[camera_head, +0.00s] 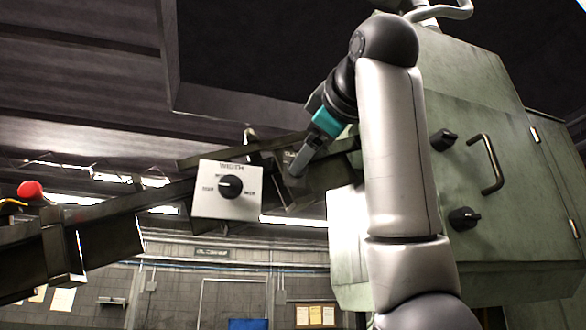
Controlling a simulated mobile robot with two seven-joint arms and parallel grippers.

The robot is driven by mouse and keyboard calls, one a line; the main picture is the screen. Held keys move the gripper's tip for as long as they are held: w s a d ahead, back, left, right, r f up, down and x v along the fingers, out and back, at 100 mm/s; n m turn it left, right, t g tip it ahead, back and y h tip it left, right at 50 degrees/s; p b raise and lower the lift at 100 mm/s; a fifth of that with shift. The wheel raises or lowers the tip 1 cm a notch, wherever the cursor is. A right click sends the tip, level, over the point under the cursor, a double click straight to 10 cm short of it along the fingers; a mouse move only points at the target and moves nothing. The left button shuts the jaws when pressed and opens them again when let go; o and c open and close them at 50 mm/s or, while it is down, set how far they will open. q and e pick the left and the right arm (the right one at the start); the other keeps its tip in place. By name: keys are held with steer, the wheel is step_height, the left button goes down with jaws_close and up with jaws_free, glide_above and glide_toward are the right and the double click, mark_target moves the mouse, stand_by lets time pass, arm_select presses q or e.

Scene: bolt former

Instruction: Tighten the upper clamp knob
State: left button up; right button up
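Two black knobs sit on the green machine's front panel: an upper one (443,139) and a lower one (464,218). I take the upper one as the upper clamp knob, though no label shows. My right gripper (300,166), grey fingers beyond a teal section, points down and left beside the dark rail. It is well left of the upper knob and apart from it, with my arm between them in the picture. The fingers overlap from this angle, so their opening cannot be seen. My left gripper is not in view.
A black handle (490,165) stands out from the panel right of the knobs. A white box with a WIDTH dial (231,187) hangs by the sloping dark rail (100,225), close left of my fingers. A red ball (30,189) tops a lever at far left.

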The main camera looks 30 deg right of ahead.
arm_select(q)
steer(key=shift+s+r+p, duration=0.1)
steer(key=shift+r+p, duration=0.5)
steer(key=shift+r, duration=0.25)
arm_select(e)
steer(key=w+d+m, duration=0.1)
steer(key=w+m, duration=0.5)
steer(key=m, duration=0.5)
steer(key=shift+d, duration=0.2)
steer(key=shift+c, duration=0.3)
jaws_close()
